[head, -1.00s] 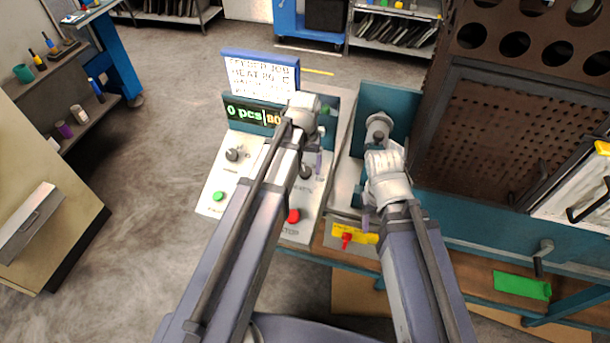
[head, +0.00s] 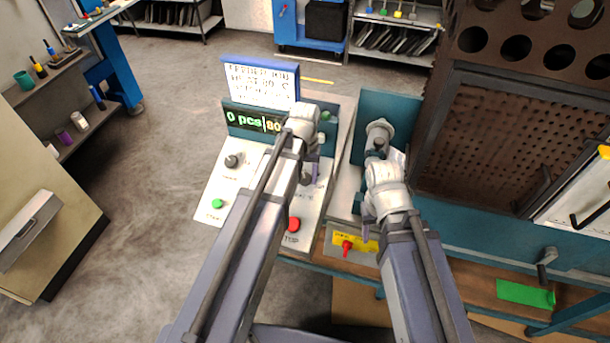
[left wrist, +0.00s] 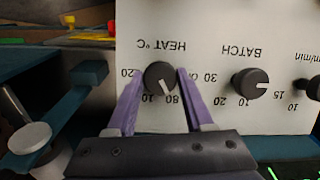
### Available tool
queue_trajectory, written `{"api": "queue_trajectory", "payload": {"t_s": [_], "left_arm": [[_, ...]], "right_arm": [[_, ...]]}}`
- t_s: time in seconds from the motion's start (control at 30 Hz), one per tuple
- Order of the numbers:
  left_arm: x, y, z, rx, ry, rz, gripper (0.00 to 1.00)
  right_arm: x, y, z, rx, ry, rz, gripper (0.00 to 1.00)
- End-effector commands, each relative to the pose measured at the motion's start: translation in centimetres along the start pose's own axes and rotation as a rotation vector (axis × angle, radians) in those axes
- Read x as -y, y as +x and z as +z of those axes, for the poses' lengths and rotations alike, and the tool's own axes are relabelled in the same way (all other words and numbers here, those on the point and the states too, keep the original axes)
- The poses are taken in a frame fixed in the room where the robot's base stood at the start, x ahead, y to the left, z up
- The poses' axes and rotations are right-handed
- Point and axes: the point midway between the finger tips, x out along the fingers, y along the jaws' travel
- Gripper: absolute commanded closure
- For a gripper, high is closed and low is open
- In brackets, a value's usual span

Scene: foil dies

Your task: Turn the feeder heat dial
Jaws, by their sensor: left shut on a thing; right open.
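The feeder heat dial is a black knob (left wrist: 160,78) with a white pointer line, under upside-down "HEAT °C" lettering in the left wrist view. Its pointer points down and slightly right, toward the 80 mark. My left gripper (left wrist: 156,74) has its purple fingers on both sides of the dial, shut on it. In the head view the left gripper (head: 312,177) is over the white feeder panel (head: 230,185), and my wrist partly hides the dial. My right gripper (head: 367,212) is open, right of the panel, its fingers partly hidden.
The green display (head: 252,120) reads "0 pcs" and 80, partly covered. A batch knob (left wrist: 250,83) sits beside the heat dial. A green button (head: 217,203) and red button (head: 293,224) are on the panel. A red switch (head: 346,247) is near my right gripper.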

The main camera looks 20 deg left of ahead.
Motion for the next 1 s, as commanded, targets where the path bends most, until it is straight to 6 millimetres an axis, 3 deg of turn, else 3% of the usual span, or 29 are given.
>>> {"api": "queue_trajectory", "payload": {"t_s": [0.17,0.57,1.0], "left_arm": [[0.02,0.00,0.00,0.000,0.000,-0.001,1.00],[-0.05,0.03,0.03,-0.004,0.087,-0.029,1.00],[-0.27,0.11,0.20,-0.022,0.455,-0.146,1.00]], "right_arm": [[0.00,0.00,0.00,0.000,0.000,0.000,0.50],[0.00,0.04,0.00,0.000,0.000,0.000,0.50],[0.03,0.35,-0.02,0.000,0.000,0.000,0.50]]}}
